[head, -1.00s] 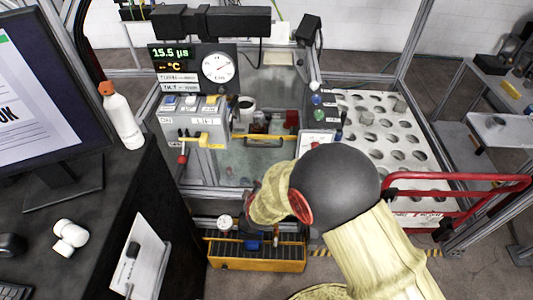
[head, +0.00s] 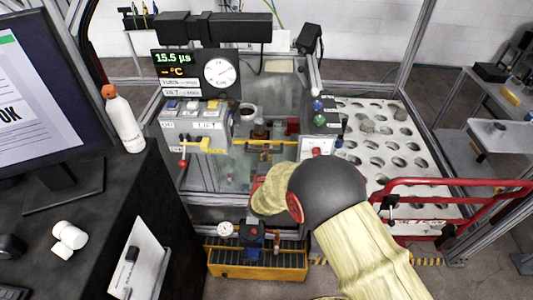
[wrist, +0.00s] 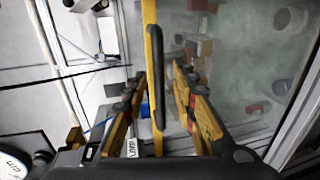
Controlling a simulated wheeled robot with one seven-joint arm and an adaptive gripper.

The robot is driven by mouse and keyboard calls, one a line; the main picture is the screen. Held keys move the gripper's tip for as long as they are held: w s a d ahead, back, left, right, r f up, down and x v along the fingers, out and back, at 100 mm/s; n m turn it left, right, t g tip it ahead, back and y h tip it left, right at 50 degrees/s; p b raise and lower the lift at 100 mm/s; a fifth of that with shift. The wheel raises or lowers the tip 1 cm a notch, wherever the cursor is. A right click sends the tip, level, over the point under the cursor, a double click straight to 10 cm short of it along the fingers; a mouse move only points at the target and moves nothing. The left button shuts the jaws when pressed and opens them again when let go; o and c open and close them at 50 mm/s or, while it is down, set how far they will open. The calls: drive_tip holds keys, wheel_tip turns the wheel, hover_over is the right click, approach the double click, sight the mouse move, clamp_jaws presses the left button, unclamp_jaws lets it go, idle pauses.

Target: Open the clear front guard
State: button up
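The clear front guard (head: 232,172) is a see-through panel on the front of the framed machine. A yellow bar with a dark handle (head: 264,144) runs along its top edge. In the wrist view, the yellow bar (wrist: 151,35) and black handle (wrist: 156,75) run up the middle, with the clear panel (wrist: 240,75) to the right. My gripper (wrist: 160,85) is open, one finger on each side of the handle in the picture. I cannot tell whether the fingers reach around it, and I see no contact.
A grey switch box (head: 195,125) with a red-knobbed lever (head: 183,163) is left of the handle. A yellow tray (head: 280,268) with a gauge (head: 226,230) lies below. A red rail (head: 450,183) and a perforated table (head: 395,150) are right. A desk with a monitor stands left.

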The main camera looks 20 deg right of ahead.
drive_tip(key=shift+w+d+f, duration=0.1)
drive_tip(key=shift+w+d, duration=0.1)
drive_tip(key=shift+w, duration=0.4)
drive_tip(key=c, duration=0.4)
clamp_jaws()
